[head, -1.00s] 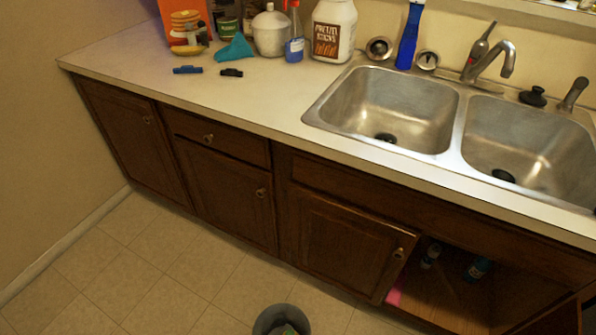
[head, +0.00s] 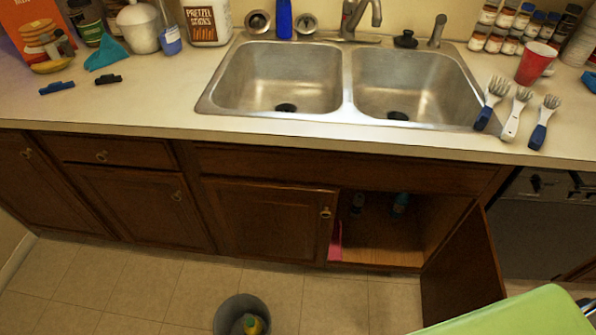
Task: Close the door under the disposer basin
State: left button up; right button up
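The double steel sink has a left basin (head: 280,75) and a right basin (head: 415,85), each with a dark drain; I cannot tell from the drains which has the disposer. Below the right basin the cabinet opening (head: 385,235) is exposed. Its door (head: 463,270) is hinged at the right and swung wide out into the room. The door under the left basin (head: 265,222) covers its side of the cabinet, with a knob at its upper right; I cannot tell whether it is fully flush. Neither gripper is in view.
Bottles (head: 400,203) and a pink item (head: 335,241) are inside the cabinet. A grey bin (head: 228,312) stands on the floor in front. A green surface (head: 520,315) fills the lower right corner, near the open door. A dishwasher (head: 545,225) is at right.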

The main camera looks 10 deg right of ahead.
aim_at(464, 277)
jog(key=k+l, duration=0.15)
jog(key=l, duration=0.25)
jog(key=k+l+u, duration=0.1)
jog(key=l, duration=0.3)
jog(key=k+l, duration=0.2)
jog(key=l, duration=0.2)
jog(key=k+l, duration=0.15)
jog(key=l, duration=0.25)
jog(key=k+l+u, duration=0.1)
jog(key=l, duration=0.3)
jog(key=k+l, duration=0.2)
jog(key=l, duration=0.2)
jog(key=k+l+u, duration=0.1)
jog(key=l, duration=0.25)
jog(key=k+l, duration=0.25)
jog(key=l, duration=0.15)
